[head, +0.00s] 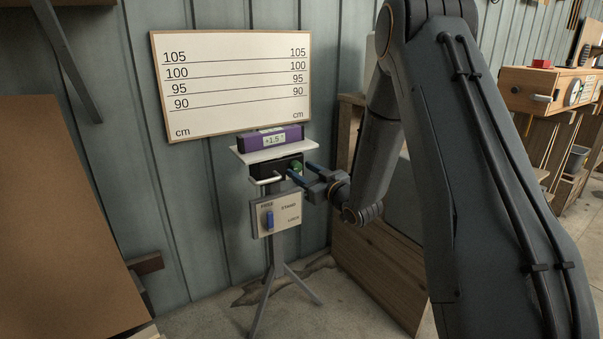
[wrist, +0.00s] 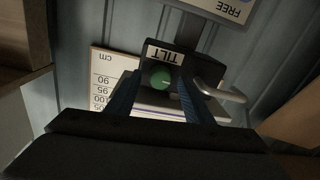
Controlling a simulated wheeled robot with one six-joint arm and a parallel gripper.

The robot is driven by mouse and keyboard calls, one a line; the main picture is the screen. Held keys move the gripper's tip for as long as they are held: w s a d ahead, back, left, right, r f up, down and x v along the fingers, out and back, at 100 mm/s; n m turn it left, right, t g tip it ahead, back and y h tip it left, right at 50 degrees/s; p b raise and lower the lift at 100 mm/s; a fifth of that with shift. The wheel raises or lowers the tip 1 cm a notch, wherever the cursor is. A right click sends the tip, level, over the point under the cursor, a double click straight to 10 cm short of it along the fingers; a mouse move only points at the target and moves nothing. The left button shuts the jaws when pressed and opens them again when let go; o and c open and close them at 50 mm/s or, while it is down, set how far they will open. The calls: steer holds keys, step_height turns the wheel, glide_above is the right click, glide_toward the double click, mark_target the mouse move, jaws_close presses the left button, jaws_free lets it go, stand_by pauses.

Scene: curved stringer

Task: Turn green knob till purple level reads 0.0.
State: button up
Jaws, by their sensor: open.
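The purple level (head: 270,138) lies on a white shelf on top of a tripod stand, and its display appears to read +1.5. The green knob (head: 296,167) is on the black tilt block (head: 270,169) below the shelf. In the wrist view the green knob (wrist: 161,78) sits beside the TILT label (wrist: 165,55), between my two blue fingers. My gripper (head: 297,175) is open around the knob from the right. Whether a finger touches the knob cannot be told. The level's display is out of sight in the wrist view.
A white crank handle (head: 265,180) sticks out left of the knob; it also shows in the wrist view (wrist: 220,90). Below is a FREE/LOCK stand plate (head: 276,215) with a blue lever (head: 269,219) near FREE. A height chart (head: 232,85) hangs behind. A wooden bench (head: 375,270) stands right.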

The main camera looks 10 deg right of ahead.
steer(key=shift+w+a, duration=0.15)
steer(key=shift+w, duration=0.2)
steer(key=c, duration=1)
steer(key=shift+c, duration=0.2)
